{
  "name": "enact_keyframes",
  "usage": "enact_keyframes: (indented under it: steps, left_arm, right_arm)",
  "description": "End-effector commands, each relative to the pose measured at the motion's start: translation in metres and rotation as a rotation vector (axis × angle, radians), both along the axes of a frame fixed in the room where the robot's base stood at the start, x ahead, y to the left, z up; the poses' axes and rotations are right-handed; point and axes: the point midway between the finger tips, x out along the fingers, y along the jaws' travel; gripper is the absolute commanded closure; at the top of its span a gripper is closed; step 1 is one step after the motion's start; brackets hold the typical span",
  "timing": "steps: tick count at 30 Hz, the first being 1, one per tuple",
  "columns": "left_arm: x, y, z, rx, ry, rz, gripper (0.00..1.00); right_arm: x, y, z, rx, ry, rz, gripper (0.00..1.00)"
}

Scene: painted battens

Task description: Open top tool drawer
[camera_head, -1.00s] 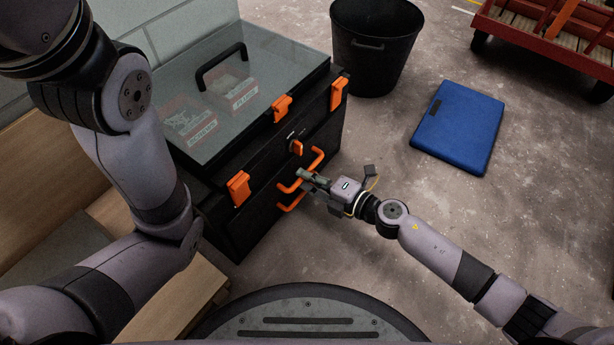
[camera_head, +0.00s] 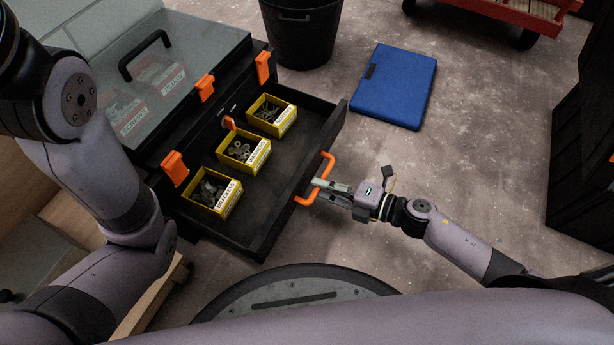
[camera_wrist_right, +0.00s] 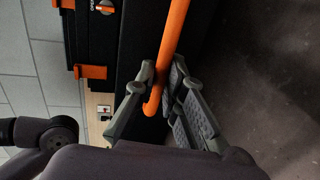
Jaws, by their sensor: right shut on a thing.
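The black tool chest (camera_head: 185,90) has a clear lid and orange latches. Its top drawer (camera_head: 290,165) stands pulled far out and shows its inside. The drawer's orange handle (camera_head: 322,178) is on the drawer front. My right gripper (camera_head: 318,187) is shut on the handle. In the right wrist view the orange handle (camera_wrist_right: 172,50) runs between the two fingers of my right gripper (camera_wrist_right: 160,95). My left arm comes in at the left of the head view, but its gripper is out of view.
Three yellow bins of small hardware (camera_head: 243,150) sit in the drawer. A red cart (camera_head: 520,12) stands at the back.

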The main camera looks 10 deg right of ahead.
Motion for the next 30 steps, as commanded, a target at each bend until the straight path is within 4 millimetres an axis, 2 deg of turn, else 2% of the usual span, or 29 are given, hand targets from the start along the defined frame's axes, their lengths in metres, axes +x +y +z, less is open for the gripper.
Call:
enact_keyframes:
  steps: [6,18,19,27,30]
  left_arm:
    - [0.0003,-0.0004,0.0000,0.003,-0.001,0.003,0.60]
    - [-0.0002,-0.0003,0.0002,0.003,-0.004,0.004,0.60]
    - [-0.0003,-0.0003,0.0002,0.003,-0.005,0.004,0.60]
    - [-0.0004,-0.0003,0.0003,0.003,-0.005,0.004,0.60]
    - [-0.0005,-0.0003,0.0003,0.003,-0.005,0.004,0.60]
  right_arm:
    - [-0.0095,-0.0119,-0.0007,-0.001,0.002,0.001,1.00]
    - [-0.0102,-0.0135,-0.0004,0.001,0.001,0.001,1.00]
    - [-0.0102,-0.0135,-0.0004,0.001,0.001,0.001,0.88]
    - [-0.0099,-0.0134,-0.0002,0.000,0.000,0.000,0.70]
    - [-0.0098,-0.0133,-0.0001,0.000,0.000,0.000,0.69]
